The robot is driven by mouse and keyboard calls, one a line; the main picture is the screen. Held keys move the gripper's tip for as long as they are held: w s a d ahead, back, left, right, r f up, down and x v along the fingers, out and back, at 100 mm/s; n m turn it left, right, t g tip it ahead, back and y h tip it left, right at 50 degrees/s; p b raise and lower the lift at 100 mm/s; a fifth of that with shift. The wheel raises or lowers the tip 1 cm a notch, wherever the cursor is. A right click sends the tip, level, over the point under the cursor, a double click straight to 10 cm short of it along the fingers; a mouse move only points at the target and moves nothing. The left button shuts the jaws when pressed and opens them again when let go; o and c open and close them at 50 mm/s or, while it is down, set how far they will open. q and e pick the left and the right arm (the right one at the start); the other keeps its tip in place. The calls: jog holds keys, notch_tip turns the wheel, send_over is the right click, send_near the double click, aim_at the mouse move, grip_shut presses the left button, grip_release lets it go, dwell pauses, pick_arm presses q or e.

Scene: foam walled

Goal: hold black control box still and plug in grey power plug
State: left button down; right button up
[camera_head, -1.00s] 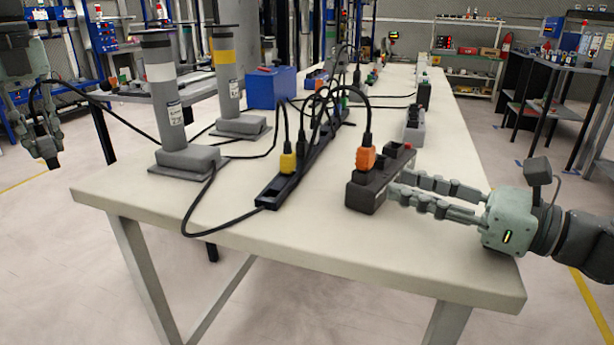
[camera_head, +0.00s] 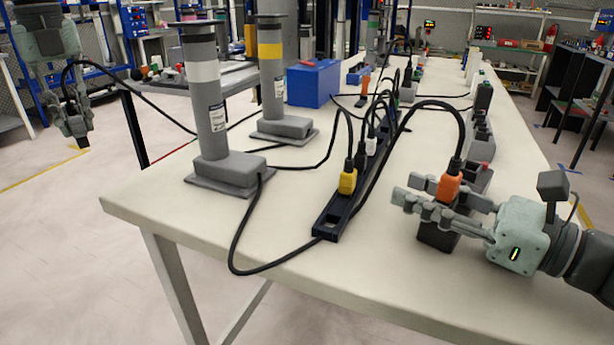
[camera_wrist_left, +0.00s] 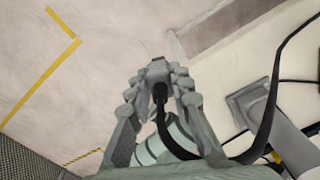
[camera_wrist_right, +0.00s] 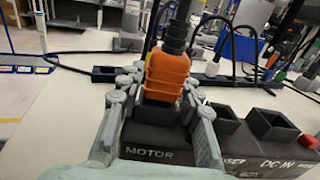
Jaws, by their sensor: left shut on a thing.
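The black control box (camera_head: 437,236) sits near the table's front right edge, with an orange plug (camera_head: 449,188) standing in its MOTOR socket. In the right wrist view the box (camera_wrist_right: 250,145) shows an empty socket by the DC IN label (camera_wrist_right: 272,126) and a red button. My right gripper (camera_head: 425,195) is open, its fingers either side of the orange plug (camera_wrist_right: 167,76), above the box. My left gripper (camera_head: 78,140) is off the table at the left, shut on the grey power plug (camera_wrist_left: 158,70). The plug is partly hidden by the fingers; its black cable trails to the table.
A black power strip (camera_head: 335,215) with a yellow plug (camera_head: 348,182) lies left of the box. Two grey posts on bases (camera_head: 230,170) stand at the table's left, and a blue box (camera_head: 313,82) is behind. Black cables loop over the table (camera_head: 290,215).

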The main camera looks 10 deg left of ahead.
jog(key=shift+w+a, duration=0.25)
jog(key=shift+a, duration=0.15)
grip_shut()
dwell(0.5)
jog(key=shift+o, duration=1.8)
grip_release()
jog(key=shift+r, duration=0.1)
notch_tip(320, 180, up, 10)
